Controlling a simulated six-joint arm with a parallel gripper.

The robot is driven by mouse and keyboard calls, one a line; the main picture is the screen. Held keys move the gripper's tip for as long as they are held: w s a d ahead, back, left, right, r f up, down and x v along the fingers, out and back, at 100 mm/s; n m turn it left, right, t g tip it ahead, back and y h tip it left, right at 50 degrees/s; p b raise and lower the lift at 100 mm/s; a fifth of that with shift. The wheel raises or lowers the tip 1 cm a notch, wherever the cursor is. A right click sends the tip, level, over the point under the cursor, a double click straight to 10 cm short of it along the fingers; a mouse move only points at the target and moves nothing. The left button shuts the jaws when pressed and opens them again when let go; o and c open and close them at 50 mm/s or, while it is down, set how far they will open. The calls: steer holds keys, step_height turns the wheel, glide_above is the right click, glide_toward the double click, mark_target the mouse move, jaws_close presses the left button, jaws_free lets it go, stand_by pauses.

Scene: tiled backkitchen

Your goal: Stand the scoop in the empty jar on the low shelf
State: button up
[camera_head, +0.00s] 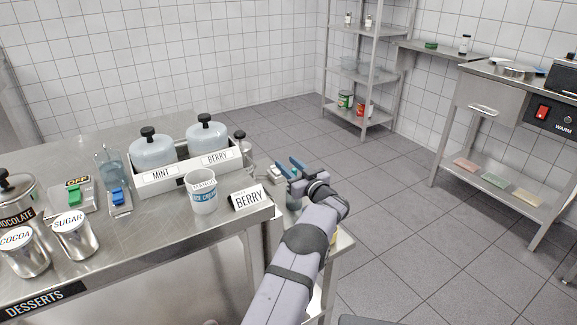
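I cannot make out a scoop. A pale low surface (341,246), perhaps the low shelf, shows in part beside and behind my arm. A sliver of something yellow shows there, mostly hidden by the arm. I cannot identify the empty jar. A bluish clear vessel (108,168) stands on the counter.
The counter holds a white rack (190,175) with mint and berry containers, an ice cream cup (202,192), a berry sign (249,198) and sugar (73,238) and cocoa (24,255) canisters. Open tiled floor lies right of my arm.

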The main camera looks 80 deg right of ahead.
step_height(320, 180, up, 10)
steer(key=p, duration=0.1)
stand_by(0.4)
stand_by(1.0)
